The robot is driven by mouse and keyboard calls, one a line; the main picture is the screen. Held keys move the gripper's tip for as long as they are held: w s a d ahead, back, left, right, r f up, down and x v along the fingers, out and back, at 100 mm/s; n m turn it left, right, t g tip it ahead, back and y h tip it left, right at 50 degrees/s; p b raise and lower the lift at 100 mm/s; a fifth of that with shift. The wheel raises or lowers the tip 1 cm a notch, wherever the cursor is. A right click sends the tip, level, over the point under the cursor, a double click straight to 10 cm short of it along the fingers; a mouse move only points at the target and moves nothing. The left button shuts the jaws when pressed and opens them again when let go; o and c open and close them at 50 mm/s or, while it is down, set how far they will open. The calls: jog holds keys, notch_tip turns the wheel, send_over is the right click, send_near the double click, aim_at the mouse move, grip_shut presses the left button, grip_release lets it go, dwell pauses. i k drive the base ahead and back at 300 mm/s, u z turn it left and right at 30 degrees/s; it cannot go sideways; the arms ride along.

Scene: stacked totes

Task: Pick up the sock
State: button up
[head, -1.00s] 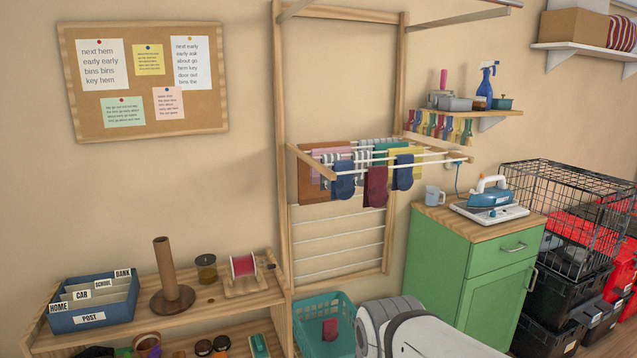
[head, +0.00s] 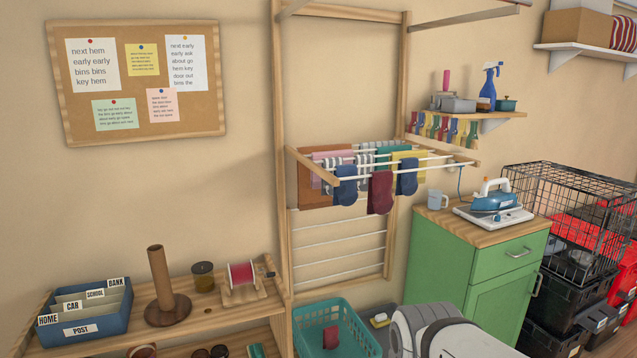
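A dark red sock (head: 380,192) hangs over the front rail of the wooden drying rack (head: 316,168). A blue sock (head: 345,186) hangs to its left and another blue sock (head: 407,178) to its right. A small dark red cloth item (head: 330,337) lies in the teal basket (head: 361,330) on the floor below; I cannot tell whether it is a sock. My gripper is not in view. A white and grey part of my own body shows at the bottom, right of the basket.
A green cabinet (head: 491,290) with an iron (head: 493,196) and a mug (head: 437,199) stands right of the rack. A wooden shelf unit (head: 217,311) with a spool and letter box is at left. A wire crate (head: 565,215) sits on black boxes at right.

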aim_at(346, 194)
jog(key=i, duration=0.9)
